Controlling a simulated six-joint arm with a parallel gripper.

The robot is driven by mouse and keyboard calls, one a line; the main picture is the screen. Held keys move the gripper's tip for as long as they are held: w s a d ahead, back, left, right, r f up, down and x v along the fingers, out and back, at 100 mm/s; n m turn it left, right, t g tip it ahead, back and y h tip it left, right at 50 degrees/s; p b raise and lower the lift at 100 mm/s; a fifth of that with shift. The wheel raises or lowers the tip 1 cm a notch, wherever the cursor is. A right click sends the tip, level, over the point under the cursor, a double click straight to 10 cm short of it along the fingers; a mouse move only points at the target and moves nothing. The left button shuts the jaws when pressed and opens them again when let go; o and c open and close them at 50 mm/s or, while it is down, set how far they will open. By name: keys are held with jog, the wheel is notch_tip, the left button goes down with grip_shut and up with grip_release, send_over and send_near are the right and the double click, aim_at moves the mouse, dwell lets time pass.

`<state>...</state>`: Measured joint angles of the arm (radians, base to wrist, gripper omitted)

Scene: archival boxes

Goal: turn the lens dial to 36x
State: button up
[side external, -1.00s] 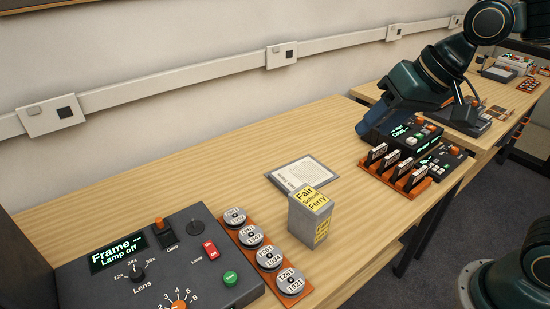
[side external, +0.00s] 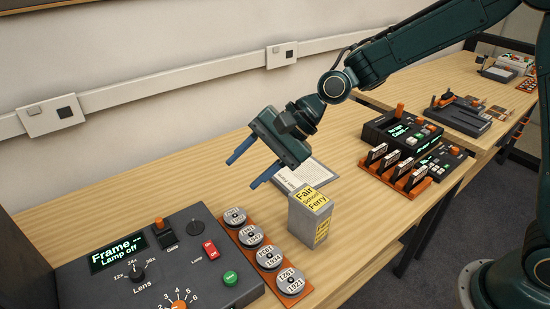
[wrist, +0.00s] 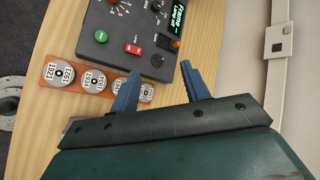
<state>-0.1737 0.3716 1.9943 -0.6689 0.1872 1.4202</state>
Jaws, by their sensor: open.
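The lens dial (side external: 138,272) is a small black knob on the dark grey control panel (side external: 205,275), with the marks 12x, 24x and 36x around it. I cannot tell which mark it points to. The panel's display (side external: 116,252) reads "Frame --" and "Lamp off". In the wrist view the dial (wrist: 155,5) shows at the top edge. My gripper (side external: 240,174) is open and empty, with blue fingers. It is in the air over the table, up and to the right of the panel, apart from the dial. In the wrist view its fingertips (wrist: 160,68) point toward the panel.
An orange rack (side external: 262,254) of round labelled canisters stands along the panel's right side. A grey box (side external: 310,215) labelled "Fair School Ferry" stands beyond it, with a printed sheet (side external: 300,177) behind. More devices (side external: 400,130) sit farther right. Table behind the panel is bare.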

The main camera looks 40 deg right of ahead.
aim_at(137, 272)
jog(key=w+a+f+m+y, duration=0.1)
jog(key=a+f+m, duration=0.2)
jog(key=f, duration=0.1)
jog(key=w+a+f+m+g+y, duration=0.1)
jog(key=a+f+m, duration=0.1)
jog(key=a+f, duration=0.2)
jog(key=w+a+f+m+y, duration=0.1)
jog(key=a+f+m+y, duration=0.1)
jog(key=a+f+m, duration=0.1)
jog(key=shift+w+a+f+m+g, duration=0.1)
jog(key=shift+a+f+m+g, duration=0.25)
jog(key=shift+f, duration=0.2)
jog(key=shift+a+f+m+y, duration=0.4)
jog(key=shift+a+f+m, duration=0.05)
jog(key=shift+f, duration=0.15)
jog(key=shift+a, duration=0.1)
jog(key=shift+x, duration=6.8)
jog(key=shift+w+f, duration=0.1)
jog(key=shift+w, duration=0.05)
jog(key=shift+c, duration=0.5)
jog(key=c, duration=0.9)
